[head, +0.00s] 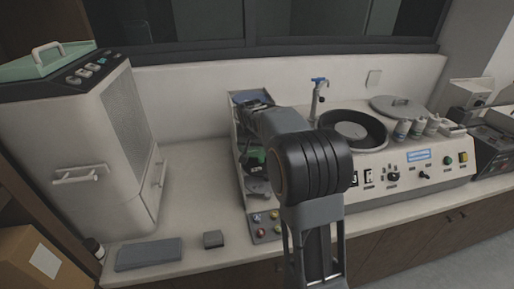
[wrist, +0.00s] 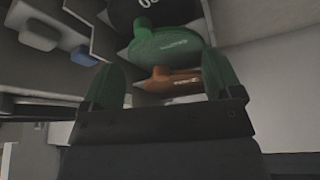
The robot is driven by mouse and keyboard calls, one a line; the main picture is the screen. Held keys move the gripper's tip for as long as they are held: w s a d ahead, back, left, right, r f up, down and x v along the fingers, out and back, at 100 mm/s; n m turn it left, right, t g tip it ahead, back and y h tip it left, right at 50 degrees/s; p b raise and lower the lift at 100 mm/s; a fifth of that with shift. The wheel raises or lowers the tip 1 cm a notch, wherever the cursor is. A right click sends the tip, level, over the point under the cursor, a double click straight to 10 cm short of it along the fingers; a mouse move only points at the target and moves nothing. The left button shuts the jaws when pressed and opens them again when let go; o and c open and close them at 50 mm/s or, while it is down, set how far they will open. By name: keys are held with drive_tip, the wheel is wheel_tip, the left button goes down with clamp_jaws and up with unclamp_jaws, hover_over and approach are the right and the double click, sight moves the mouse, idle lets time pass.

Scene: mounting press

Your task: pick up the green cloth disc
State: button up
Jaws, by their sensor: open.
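The green cloth disc (wrist: 165,47) shows in the wrist view, its rounded edge facing me, with small pale lettering. It sits between a black disc (wrist: 145,13) and an orange-brown disc (wrist: 170,80). My gripper (wrist: 158,75) is open, its two green-tinted fingers apart on either side of the lower part of the view. The green disc appears just beyond the fingertips; I cannot tell whether they touch it. In the head view a small green patch (head: 252,160) shows in the rack (head: 238,140), and my arm hides much of that spot.
Right of the rack, the polishing machine (head: 420,170) has a round black bowl (head: 352,132) and a blue-topped tap (head: 318,88). A tall cabinet machine (head: 80,150) stands left. A grey pad (head: 148,254) and small grey block (head: 213,239) lie on the counter, clear between cabinet and rack.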

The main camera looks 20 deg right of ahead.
sight(258, 148)
drive_tip(key=shift+p+x, duration=1)
drive_tip(key=shift+x, duration=3.2)
drive_tip(key=shift+d, duration=0.1)
drive_tip(key=shift+r, duration=0.3)
clamp_jaws()
